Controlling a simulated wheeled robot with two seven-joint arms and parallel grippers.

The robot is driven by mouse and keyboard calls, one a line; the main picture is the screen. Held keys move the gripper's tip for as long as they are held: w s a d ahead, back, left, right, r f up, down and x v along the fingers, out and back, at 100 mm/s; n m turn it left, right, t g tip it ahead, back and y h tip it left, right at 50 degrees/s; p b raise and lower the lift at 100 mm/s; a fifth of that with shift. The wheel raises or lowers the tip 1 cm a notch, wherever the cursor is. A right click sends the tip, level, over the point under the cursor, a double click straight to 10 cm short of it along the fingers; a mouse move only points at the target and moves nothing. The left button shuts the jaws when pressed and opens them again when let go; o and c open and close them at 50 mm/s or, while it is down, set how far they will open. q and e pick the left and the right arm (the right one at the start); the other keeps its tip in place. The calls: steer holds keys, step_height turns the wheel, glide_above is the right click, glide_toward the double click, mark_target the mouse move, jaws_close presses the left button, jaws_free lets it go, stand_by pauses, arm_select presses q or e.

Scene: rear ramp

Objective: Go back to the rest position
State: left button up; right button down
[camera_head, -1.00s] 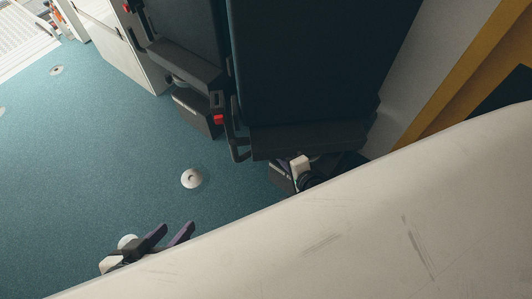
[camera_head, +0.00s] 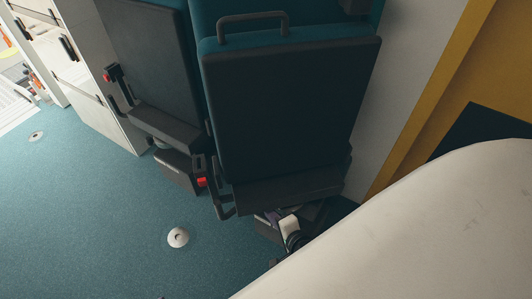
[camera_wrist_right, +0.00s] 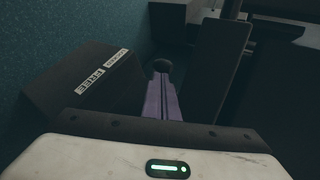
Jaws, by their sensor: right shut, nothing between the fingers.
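My right gripper (camera_head: 268,214) is low beside the base of the nearer folded seat (camera_head: 290,100), partly hidden by the seat's lower edge. In the right wrist view its purple fingers (camera_wrist_right: 162,78) lie together with nothing between them. A dark block with white label marks (camera_wrist_right: 88,85) is left of the fingers, and dark upright parts stand to their right. I cannot tell whether the fingers touch any of these. My left gripper does not show clearly in the head view.
A second folded seat (camera_head: 155,60) with a red buckle (camera_head: 108,78) stands left of the nearer one. White cabinets (camera_head: 85,75) are at upper left. A yellow-edged wall (camera_head: 430,95) is at right. Blue floor (camera_head: 90,220) with round white floor fittings (camera_head: 178,237) is open at left.

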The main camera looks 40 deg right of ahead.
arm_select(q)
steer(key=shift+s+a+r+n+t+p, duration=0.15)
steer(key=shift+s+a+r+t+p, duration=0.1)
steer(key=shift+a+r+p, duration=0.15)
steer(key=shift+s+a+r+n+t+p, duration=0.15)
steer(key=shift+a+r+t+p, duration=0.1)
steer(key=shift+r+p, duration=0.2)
arm_select(e)
steer(key=v, duration=0.5)
steer(key=shift+s+r, duration=0.2)
steer(key=shift+s, duration=0.15)
